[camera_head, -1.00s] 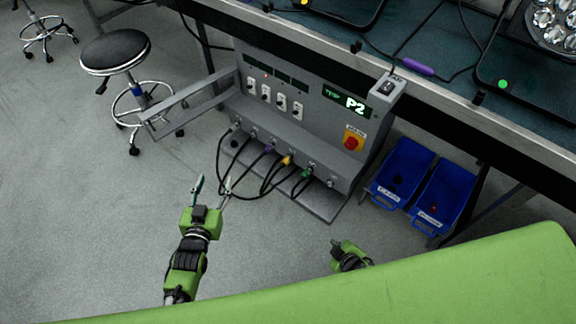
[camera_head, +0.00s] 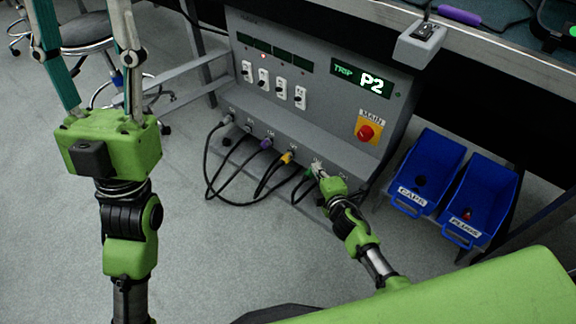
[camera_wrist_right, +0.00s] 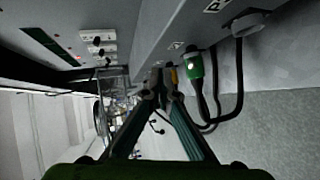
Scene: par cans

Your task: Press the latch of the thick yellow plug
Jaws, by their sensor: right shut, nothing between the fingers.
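The yellow plug (camera_head: 288,158) sits in the sloped lower front of the grey power box, with a black cable hanging from it. In the right wrist view only a small part of the yellow plug (camera_wrist_right: 174,76) shows, behind a green plug (camera_wrist_right: 194,66); its latch cannot be made out. My right gripper (camera_head: 317,167) is shut and empty, close to the box front, right of the yellow plug and beside the green plug. Its closed fingertips also show in the wrist view (camera_wrist_right: 158,78). My left gripper (camera_head: 80,12) is raised at the left, fingers apart and empty.
A purple plug (camera_head: 267,143) and grey plugs share the row, with looping black cables below. Blue bins (camera_head: 428,165) stand right. A stool (camera_head: 88,35) is at the left.

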